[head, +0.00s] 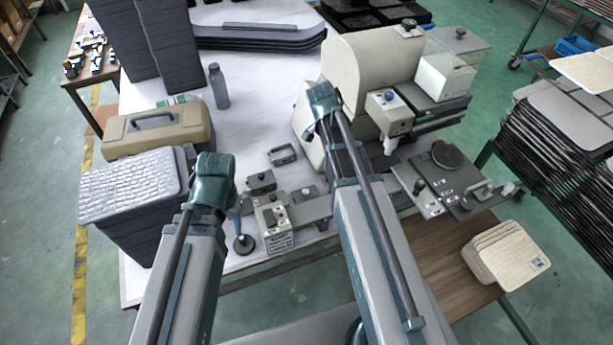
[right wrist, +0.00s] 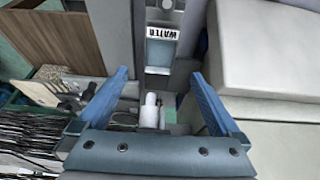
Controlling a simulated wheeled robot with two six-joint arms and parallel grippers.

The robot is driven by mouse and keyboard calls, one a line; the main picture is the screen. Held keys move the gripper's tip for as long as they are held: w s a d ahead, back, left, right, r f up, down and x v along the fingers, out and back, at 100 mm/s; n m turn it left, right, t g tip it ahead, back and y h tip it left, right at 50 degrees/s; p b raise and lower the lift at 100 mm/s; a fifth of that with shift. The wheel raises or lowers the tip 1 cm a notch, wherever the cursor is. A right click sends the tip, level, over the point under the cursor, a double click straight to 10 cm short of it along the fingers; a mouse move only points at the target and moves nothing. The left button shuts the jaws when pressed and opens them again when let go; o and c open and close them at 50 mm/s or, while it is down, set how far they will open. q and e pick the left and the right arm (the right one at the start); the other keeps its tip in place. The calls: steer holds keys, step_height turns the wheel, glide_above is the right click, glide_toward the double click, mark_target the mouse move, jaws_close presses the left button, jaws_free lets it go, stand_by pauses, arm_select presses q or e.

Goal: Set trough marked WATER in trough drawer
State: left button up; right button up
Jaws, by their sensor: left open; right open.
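A grey trough with a black-on-white label reading WATER (right wrist: 161,33) shows at the upper middle of the right wrist view. A bluish panel lies just below the label. My right gripper (right wrist: 160,78) is open, with one blue finger on each side and the trough in line beyond the fingertips. I cannot tell the gap between them. In the head view my right arm hides this gripper and, it seems, the trough. My left gripper (head: 237,219) is mostly behind its own arm, over the near table edge. I cannot make out the trough drawer for certain.
A cream machine (head: 370,65) stands behind my right arm. A tan toolbox (head: 158,132) and stacked trays (head: 130,186) stand left. Cream pads (head: 508,253) lie on the wooden table (head: 430,255). White tabletop (head: 250,110) is clear mid-back.

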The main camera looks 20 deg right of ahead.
steer(key=s+a+n+y, duration=0.1)
steer(key=s+a+n, duration=0.4)
steer(key=a+n, duration=0.2)
steer(key=s+a+f+n+y, duration=0.1)
steer(key=s+a+n, duration=0.4)
steer(key=a, duration=0.5)
steer(key=s+a+n+y, duration=0.1)
steer(key=s+a+n, duration=0.5)
steer(key=a+n, duration=0.2)
steer(key=shift+s+a+f+n+g, duration=0.1)
steer(key=shift+a+f+n+g, duration=0.15)
steer(key=shift+a+n+g, duration=0.05)
steer(key=shift+f, duration=0.1)
steer(key=shift+f+b, duration=0.65)
steer(key=shift+b, duration=0.1)
steer(key=shift+r, duration=0.15)
